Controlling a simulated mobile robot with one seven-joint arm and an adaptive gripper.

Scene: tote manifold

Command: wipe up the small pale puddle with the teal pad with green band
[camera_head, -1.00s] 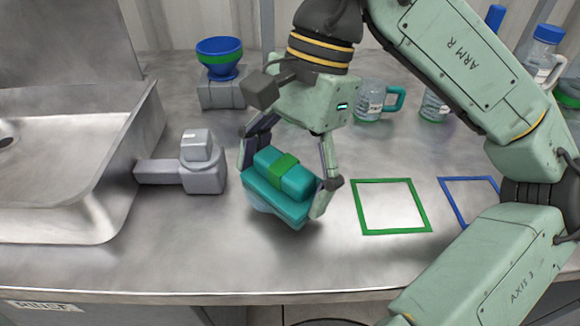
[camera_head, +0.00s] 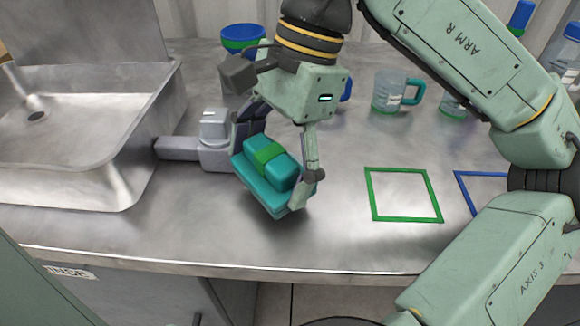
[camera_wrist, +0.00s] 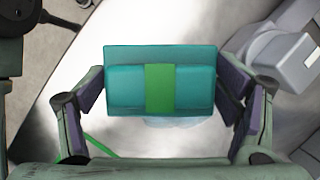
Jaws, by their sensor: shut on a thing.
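The teal pad with green band (camera_head: 279,204) is held in my gripper (camera_head: 272,170), whose fingers close on its two ends. The pad sits tilted in the head view, low over the steel counter; I cannot tell whether it touches. In the wrist view the pad (camera_wrist: 130,88) lies between the fingers of my gripper (camera_wrist: 160,92), its green band across the middle. A small pale puddle (camera_wrist: 178,122) shows there as a faint bluish patch at the pad's lower edge, partly covered by it. In the head view I cannot make out the puddle.
A grey fixture (camera_head: 215,150) stands close left of my gripper, beside the sink (camera_head: 85,190). A blue and green bowl (camera_head: 243,38) is behind. A mug with teal handle (camera_head: 390,92) stands at the back. Green (camera_head: 372,205) and blue (camera_head: 464,190) outlines mark the counter at right.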

